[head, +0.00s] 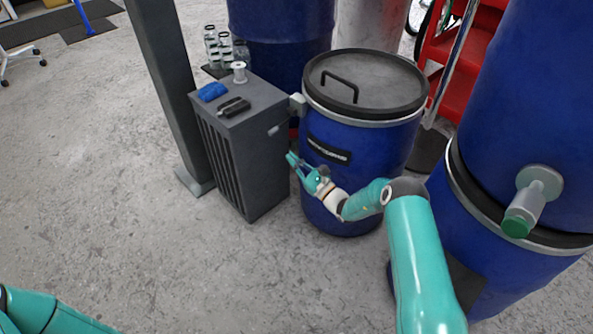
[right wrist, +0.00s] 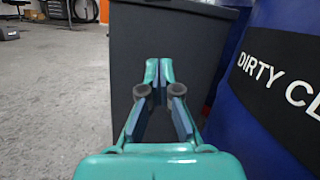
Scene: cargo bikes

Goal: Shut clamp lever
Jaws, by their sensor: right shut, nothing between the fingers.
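A blue drum (head: 328,185) with a black lid (head: 375,80) and a pale clamp ring stands in the middle of the head view. A small grey clamp block (head: 297,104) sits on the ring's left side, by the cabinet. I cannot tell the lever's position at this size. My right gripper (head: 291,159) is shut and empty, below the clamp block, between cabinet and drum. In the right wrist view its fingers (right wrist: 159,66) point at the dark cabinet, with the drum's label (right wrist: 285,72) to the right. My left gripper is out of view.
The grey cabinet (head: 235,150) stands left of the drum, with a blue cloth (head: 212,92), a black object (head: 234,107) and a spool (head: 239,72) on top. Another blue drum with a tap (head: 535,195) stands right. Floor at left is clear.

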